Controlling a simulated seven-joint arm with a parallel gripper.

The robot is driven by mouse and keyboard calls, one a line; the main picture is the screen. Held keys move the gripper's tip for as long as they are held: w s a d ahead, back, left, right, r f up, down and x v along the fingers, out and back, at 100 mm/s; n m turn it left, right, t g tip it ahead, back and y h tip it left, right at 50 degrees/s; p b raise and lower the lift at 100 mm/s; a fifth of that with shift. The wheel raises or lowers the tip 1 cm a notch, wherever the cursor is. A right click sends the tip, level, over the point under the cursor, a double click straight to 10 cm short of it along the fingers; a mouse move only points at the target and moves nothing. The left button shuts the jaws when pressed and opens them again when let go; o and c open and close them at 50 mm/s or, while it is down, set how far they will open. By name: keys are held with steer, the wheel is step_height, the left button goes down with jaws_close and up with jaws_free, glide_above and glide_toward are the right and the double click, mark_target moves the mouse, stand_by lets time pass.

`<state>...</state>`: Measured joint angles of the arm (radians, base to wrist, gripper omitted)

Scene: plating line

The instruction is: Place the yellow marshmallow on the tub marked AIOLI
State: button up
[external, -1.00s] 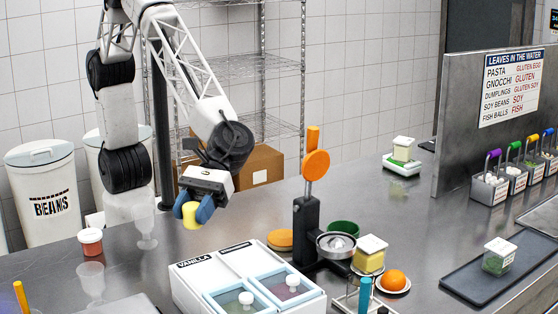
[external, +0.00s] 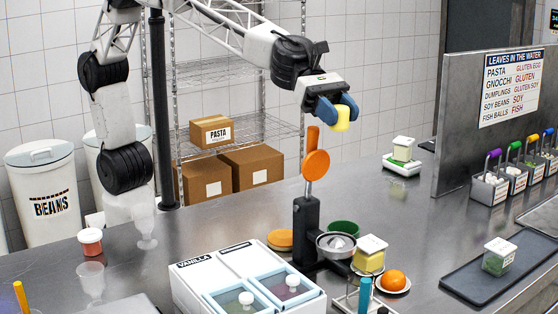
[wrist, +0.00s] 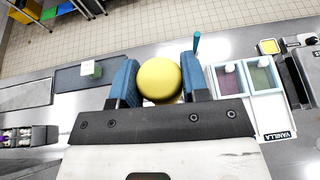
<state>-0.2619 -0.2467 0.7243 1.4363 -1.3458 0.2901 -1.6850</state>
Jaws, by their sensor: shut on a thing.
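My gripper (external: 335,110) is shut on the yellow marshmallow (external: 342,120), high above the counter and near the top of the orange-handled press. In the wrist view the marshmallow (wrist: 159,80) sits between the blue fingers. I cannot read AIOLI on any tub. Lidded tubs in the external view are a green-and-white one (external: 402,149) on a white dish at the back, a yellow one (external: 369,257) right of the press, and a green one (external: 498,257) on the dark tray. The green tub also shows in the wrist view (wrist: 91,69).
The black press with its orange handle (external: 316,164) stands upright below my gripper. The white VANILLA box (external: 205,275) is in front, with an orange fruit (external: 392,280) to its right. The steel partition (external: 455,120) rises at the right. Counter behind the press is clear.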

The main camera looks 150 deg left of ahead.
steer(key=s+a+f, duration=0.2)
steer(key=a, duration=0.6)
steer(key=s+a+f, duration=0.1)
steer(key=a+f, duration=0.1)
steer(key=a, duration=0.7)
glide_above(404, 139)
step_height(404, 139, down, 13)
steer(key=shift+n+y, duration=0.3)
steer(key=shift+y, duration=0.1)
steer(key=shift+w+d+r, duration=0.1)
steer(key=shift+f, duration=1.35)
steer(key=shift+f, duration=2.65)
